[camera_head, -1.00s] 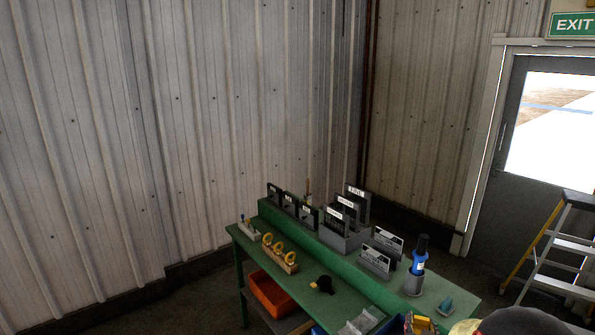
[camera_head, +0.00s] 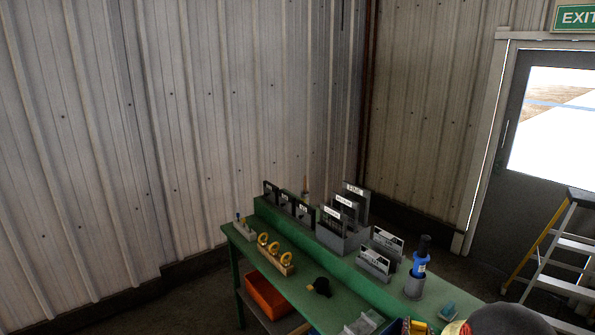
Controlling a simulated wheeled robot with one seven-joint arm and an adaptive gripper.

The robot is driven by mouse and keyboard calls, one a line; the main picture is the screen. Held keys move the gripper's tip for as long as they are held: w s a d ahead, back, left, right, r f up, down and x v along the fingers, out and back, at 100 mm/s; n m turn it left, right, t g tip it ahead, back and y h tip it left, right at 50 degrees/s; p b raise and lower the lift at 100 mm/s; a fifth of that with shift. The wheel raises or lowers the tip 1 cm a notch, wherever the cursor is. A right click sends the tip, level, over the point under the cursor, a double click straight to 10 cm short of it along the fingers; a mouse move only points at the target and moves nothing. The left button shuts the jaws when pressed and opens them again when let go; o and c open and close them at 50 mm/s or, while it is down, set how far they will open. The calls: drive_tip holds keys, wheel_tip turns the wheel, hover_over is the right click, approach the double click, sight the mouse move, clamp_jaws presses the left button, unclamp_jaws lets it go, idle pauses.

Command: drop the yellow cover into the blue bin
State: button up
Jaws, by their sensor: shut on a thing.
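I cannot make out the yellow cover for certain. A pale yellow patch with some red (camera_head: 453,328) shows at the bottom edge, beside a dark grey rounded part of my arm. Its lower part is cut off, so I cannot tell what it is. My gripper's fingers are out of the picture. A strip of blue (camera_head: 386,328) shows at the bottom edge by the bench's front; I cannot tell whether it is the blue bin.
The green bench (camera_head: 340,293) bears yellow rings on a wooden block (camera_head: 274,253), dark labelled plates in grey racks (camera_head: 345,238), a blue bottle in a grey holder (camera_head: 416,280) and a black object (camera_head: 320,287). An orange bin (camera_head: 266,296) sits below. A stepladder (camera_head: 553,245) stands right.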

drive_tip(key=shift+f, duration=0.1)
drive_tip(key=o, duration=1)
drive_tip(key=shift+s, duration=0.1)
drive_tip(key=v, duration=1.2)
drive_tip(key=shift+d, duration=0.1)
